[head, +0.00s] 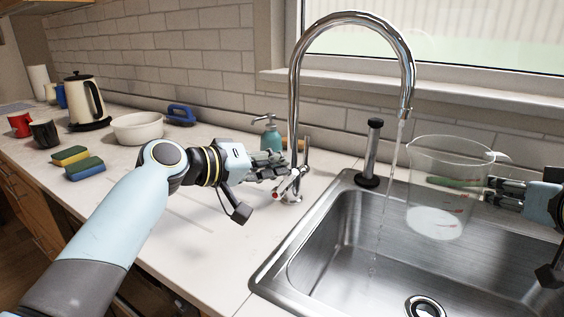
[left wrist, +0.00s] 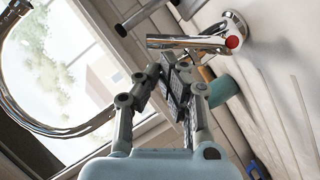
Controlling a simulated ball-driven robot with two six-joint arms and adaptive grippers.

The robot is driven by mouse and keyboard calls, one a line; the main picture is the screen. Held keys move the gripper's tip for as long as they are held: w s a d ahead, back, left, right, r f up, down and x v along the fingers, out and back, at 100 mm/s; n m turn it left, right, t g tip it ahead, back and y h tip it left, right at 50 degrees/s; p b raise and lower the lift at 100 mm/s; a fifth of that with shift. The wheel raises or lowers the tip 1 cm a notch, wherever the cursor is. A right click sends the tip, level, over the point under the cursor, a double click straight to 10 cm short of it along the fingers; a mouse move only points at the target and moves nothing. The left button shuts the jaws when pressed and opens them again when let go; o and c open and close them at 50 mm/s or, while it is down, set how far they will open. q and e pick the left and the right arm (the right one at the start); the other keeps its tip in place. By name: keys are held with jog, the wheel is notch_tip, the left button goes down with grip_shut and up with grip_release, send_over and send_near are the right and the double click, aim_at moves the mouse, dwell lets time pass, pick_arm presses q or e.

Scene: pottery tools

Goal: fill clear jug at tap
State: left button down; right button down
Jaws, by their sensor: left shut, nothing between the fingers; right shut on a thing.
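The clear jug (head: 449,182) is upright over the right part of the sink, with red marks on its side. My right gripper (head: 499,190) is shut on it at its right side, by the handle. The tall chrome tap (head: 294,100) arches over the sink. A thin water stream (head: 386,198) falls from its spout, left of the jug, into the sink. My left gripper (head: 279,167) is shut and empty beside the tap's lever (head: 290,182). In the left wrist view, its closed fingers (left wrist: 178,80) are close to the chrome lever (left wrist: 188,43); contact is unclear.
A teal soap bottle (head: 270,137) stands behind my left gripper. A black-topped post (head: 373,150) stands at the sink's back rim. Sponges (head: 84,168), a white bowl (head: 137,127), a kettle (head: 86,102) and mugs (head: 45,133) are on the left counter. The sink basin (head: 335,250) is otherwise clear.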

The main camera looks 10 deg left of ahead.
pick_arm(q)
jog(key=shift+s+d+m+y, duration=0.15)
jog(key=shift+d+m+y, duration=0.15)
jog(key=shift+d+m, duration=0.2)
jog(key=shift+s+d+f+m, duration=0.2)
jog(key=shift+s+d+f, duration=0.15)
jog(key=shift+d, duration=0.4)
jog(key=shift+s+d+f+m, duration=0.2)
jog(key=shift+d+f, duration=0.25)
jog(key=shift+d, duration=0.25)
